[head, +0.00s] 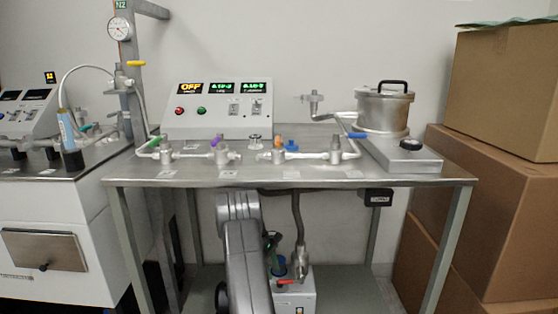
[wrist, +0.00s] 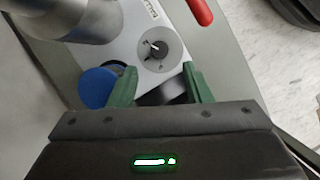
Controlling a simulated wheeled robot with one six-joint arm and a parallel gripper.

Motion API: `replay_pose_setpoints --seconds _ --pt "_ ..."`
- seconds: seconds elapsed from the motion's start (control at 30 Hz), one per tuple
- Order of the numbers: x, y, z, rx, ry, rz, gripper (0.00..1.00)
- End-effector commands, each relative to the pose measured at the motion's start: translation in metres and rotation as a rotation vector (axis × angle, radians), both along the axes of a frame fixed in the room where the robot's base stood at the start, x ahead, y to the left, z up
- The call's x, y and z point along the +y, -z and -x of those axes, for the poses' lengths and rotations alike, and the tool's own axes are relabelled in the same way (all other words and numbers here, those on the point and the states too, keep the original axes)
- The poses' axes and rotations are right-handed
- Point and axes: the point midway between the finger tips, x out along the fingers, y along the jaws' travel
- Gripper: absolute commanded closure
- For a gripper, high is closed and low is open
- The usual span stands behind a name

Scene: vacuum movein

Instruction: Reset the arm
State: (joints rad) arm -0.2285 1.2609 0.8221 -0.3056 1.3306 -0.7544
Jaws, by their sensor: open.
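My arm (head: 242,255) reaches down in front of the steel bench, towards the white pump unit (head: 296,298) on the lower shelf. In the wrist view my gripper (wrist: 158,72) has two green fingers spread apart with nothing held between them. A black dial (wrist: 155,48) on the pump's pale top face lies just beyond the fingertips. A blue round cap (wrist: 97,87) is close beside the left finger; I cannot tell whether they touch. In the head view the gripper is mostly hidden behind my arm.
A red handle (wrist: 201,11) and a grey metal cylinder (wrist: 85,18) are near the fingers. The bench top (head: 285,181) overhangs this space and carries valves, a control box (head: 217,111) reading OFF and a metal pot (head: 384,108). Cardboard boxes (head: 482,210) stand right.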

Motion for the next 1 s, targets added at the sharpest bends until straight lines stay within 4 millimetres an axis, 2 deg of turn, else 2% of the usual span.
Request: replay_pose_setpoints --seconds 0.1,0.27,0.73,0.8,1.0 --pt "-0.015 0.021 0.008 0.004 0.001 0.001 0.55" --pt "-0.025 0.051 0.014 0.003 0.0 0.001 0.55" --pt "-0.024 0.051 0.015 0.0 -0.396 0.0 0.55" --pt "-0.018 0.028 0.014 -0.002 -0.402 0.0 0.55" --pt "-0.003 -0.01 0.013 -0.002 -0.4 0.0 0.55"
